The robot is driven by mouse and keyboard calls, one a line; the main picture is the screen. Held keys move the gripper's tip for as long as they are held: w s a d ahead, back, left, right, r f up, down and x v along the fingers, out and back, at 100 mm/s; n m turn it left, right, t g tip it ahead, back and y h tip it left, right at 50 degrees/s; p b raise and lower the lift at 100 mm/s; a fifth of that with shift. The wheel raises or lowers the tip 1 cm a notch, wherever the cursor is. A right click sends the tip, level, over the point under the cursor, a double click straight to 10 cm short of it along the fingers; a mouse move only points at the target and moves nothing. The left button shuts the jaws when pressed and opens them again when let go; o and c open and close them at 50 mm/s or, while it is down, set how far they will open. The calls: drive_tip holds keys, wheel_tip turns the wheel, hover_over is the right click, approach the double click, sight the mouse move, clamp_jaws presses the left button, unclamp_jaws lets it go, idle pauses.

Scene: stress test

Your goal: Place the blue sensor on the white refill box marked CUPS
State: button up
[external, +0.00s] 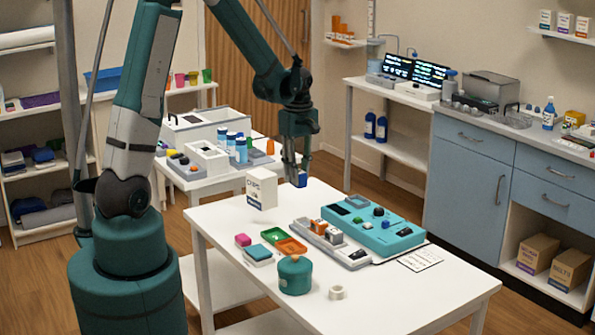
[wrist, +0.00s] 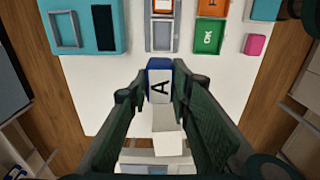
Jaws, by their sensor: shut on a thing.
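My gripper (external: 296,173) hangs over the far end of the white table, pointing down. It is shut on the blue sensor (external: 302,180). In the wrist view the sensor (wrist: 159,64) sits between the fingertips (wrist: 159,82), with a white face marked A. The white refill box (external: 261,188) marked CUPS stands upright near the table's back-left edge, left of the gripper in the external view. The sensor appears apart from it, near the height of its top. A plain white block (wrist: 168,143) below the sensor in the wrist view may be this box; no marking is readable there.
A teal device (external: 375,232) and a grey module rack (external: 330,240) lie on the table. Green and orange trays (external: 291,246), a pink block (external: 243,240), a teal pot (external: 294,275) and a white ring (external: 336,292) are nearer the front. A second table (external: 205,182) with bottles stands behind.

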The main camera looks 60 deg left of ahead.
wheel_tip(320, 180, up, 9)
drive_tip(key=p, duration=0.7)
hover_over(261, 173)
drive_tip(key=shift+w+f, duration=0.1)
drive_tip(key=shift+f, duration=0.1)
drive_tip(key=shift+f, duration=2.85)
drive_tip(key=shift+f, duration=2.05)
drive_tip(key=shift+f, duration=0.15)
drive_tip(key=o, duration=0.6)
drive_tip(key=shift+c, duration=0.2)
drive_tip(key=o, duration=0.4)
drive_tip(key=shift+c, duration=0.2)
